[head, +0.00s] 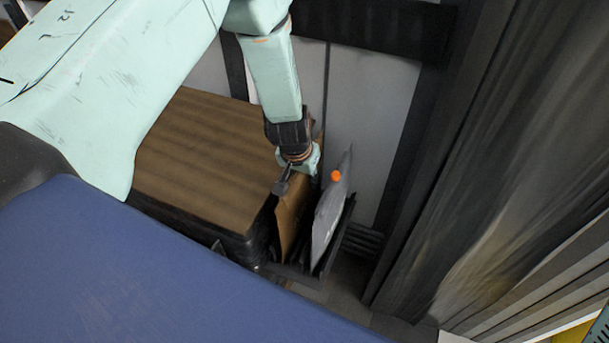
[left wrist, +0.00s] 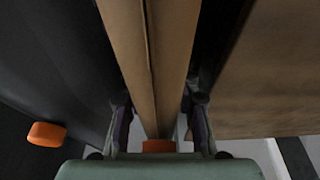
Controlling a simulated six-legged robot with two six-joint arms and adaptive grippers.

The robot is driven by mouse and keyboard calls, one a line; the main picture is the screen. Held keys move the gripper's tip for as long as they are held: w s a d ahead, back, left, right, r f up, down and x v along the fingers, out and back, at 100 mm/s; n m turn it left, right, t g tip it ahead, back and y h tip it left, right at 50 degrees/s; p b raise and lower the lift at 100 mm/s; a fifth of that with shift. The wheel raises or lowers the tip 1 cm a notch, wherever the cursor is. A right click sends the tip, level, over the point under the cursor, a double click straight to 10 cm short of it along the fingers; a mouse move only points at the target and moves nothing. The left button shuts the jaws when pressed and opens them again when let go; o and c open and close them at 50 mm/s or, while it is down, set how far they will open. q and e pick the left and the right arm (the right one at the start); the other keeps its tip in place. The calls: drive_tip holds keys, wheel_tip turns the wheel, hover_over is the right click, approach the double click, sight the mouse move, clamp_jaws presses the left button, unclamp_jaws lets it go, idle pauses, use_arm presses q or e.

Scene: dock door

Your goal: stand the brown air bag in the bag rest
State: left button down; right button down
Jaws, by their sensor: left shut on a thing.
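The brown air bag (head: 290,220) is upright, its lower part within the dark bag rest (head: 347,218), between a brown-topped stack and a grey bag. Whether its bottom edge touches the rest's floor is hidden. My left gripper (head: 296,180) is at the bag's top edge, pointing down. In the left wrist view the gripper (left wrist: 160,128) has one finger on each side of the brown bag (left wrist: 150,60), shut on it near its orange valve (left wrist: 158,146). My right gripper is not in view.
A grey bag (head: 328,218) with an orange valve (head: 336,176) stands in the rest, right of the brown bag. The brown-topped stack (head: 205,150) is close on the left. A blue surface (head: 150,270) fills the lower left. A dark ribbed curtain or door (head: 500,170) is at right.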

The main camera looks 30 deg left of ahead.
use_arm(q)
drive_tip(key=shift+f+b, duration=0.4)
drive_tip(key=shift+f, duration=0.1)
drive_tip(key=c, duration=0.9)
unclamp_jaws()
drive_tip(key=shift+r, duration=0.1)
drive_tip(key=shift+v, duration=3.65)
drive_tip(key=shift+r, duration=0.15)
